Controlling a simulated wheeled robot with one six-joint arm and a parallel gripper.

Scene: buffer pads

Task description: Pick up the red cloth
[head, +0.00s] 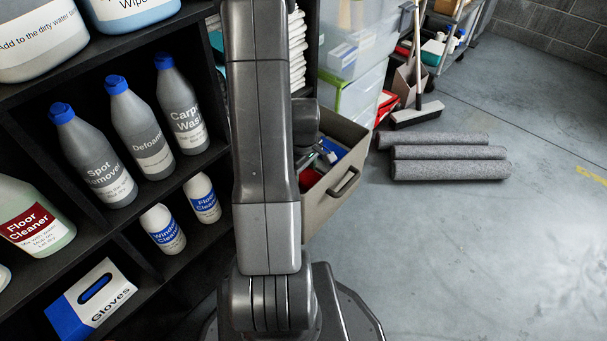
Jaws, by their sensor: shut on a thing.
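A beige open bin (335,199) with a dark handle stands right of the shelf, partly behind my arm. Inside it lies a red cloth (311,180), mostly hidden by my arm and the bin's front wall. A blue item (336,148) lies beside it, further to the right. My gripper (324,158) reaches down into the bin, close to the red cloth. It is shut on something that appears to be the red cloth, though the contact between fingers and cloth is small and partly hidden.
Clear plastic boxes (352,90) stand behind the bin. The floor at right is clear.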

